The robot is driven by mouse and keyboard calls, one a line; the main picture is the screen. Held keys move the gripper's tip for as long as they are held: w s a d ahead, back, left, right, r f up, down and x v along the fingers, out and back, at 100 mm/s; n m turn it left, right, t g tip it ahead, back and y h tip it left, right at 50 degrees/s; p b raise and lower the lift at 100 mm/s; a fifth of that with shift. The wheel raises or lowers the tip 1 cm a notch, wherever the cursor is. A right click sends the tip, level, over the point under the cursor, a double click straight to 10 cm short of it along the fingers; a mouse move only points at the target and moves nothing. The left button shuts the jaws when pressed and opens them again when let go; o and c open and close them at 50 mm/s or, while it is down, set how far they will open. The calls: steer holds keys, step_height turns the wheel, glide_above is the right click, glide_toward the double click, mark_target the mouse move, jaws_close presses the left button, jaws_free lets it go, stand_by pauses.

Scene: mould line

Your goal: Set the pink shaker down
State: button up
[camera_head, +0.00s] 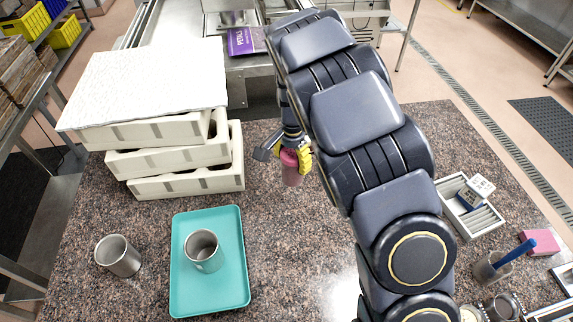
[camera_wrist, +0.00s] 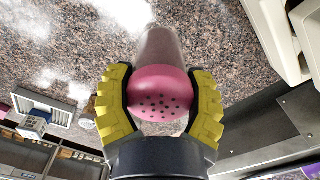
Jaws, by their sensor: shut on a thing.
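The pink shaker (camera_head: 291,174) has a rounded pink top and shows just below my gripper in the head view, near the middle of the speckled counter. In the wrist view the shaker (camera_wrist: 160,85) shows its dark-holed dome between the yellow fingers. My gripper (camera_wrist: 160,95) is shut on the shaker, one finger on each side. In the head view my gripper (camera_head: 297,160) is partly hidden behind my arm. I cannot tell whether the shaker's base touches the counter (camera_head: 130,215).
A teal tray (camera_head: 180,295) holding a metal cup (camera_head: 203,252) lies at front left, with another metal cup (camera_head: 117,256) beside it. Stacked cream moulds (camera_head: 190,155) stand behind them. A divided grey tray (camera_head: 478,222) and a pot (camera_head: 490,268) are at right. Counter around the shaker is clear.

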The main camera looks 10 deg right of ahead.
steer(key=shift+w+f, duration=1.2)
steer(key=shift+f, duration=0.45)
steer(key=shift+w+f, duration=1.15)
steer(key=shift+f, duration=0.5)
steer(key=shift+w+f, duration=1.2)
steer(key=shift+f, duration=0.45)
steer(key=shift+f, duration=0.1)
steer(key=o, duration=1.2)
steer(key=shift+c, duration=0.2)
